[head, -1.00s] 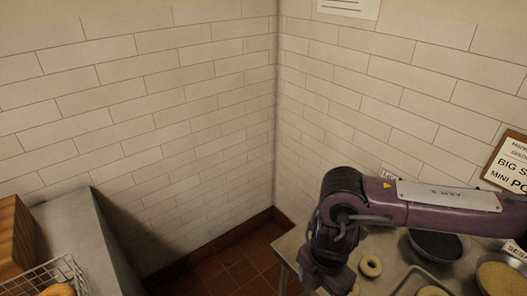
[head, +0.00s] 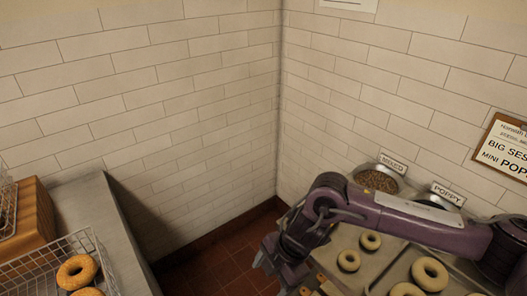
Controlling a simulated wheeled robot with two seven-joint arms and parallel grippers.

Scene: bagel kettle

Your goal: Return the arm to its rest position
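My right arm reaches in from the right over the work table. Its purple wrist bends down near the table's left end. The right gripper (head: 268,262) is at the lower end of the wrist, by the table's left edge and above the red tile floor. It is dark and partly hidden, so its opening is unclear, and I see nothing held in it. My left gripper is not in view.
Pale bagels (head: 371,241) lie on the right table, some on a tray (head: 397,271). Bowls labelled MIXED (head: 377,182) and POPPY stand behind. A wire basket (head: 30,272) with browned bagels (head: 77,272) sits on the left counter (head: 88,212). Red floor lies between.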

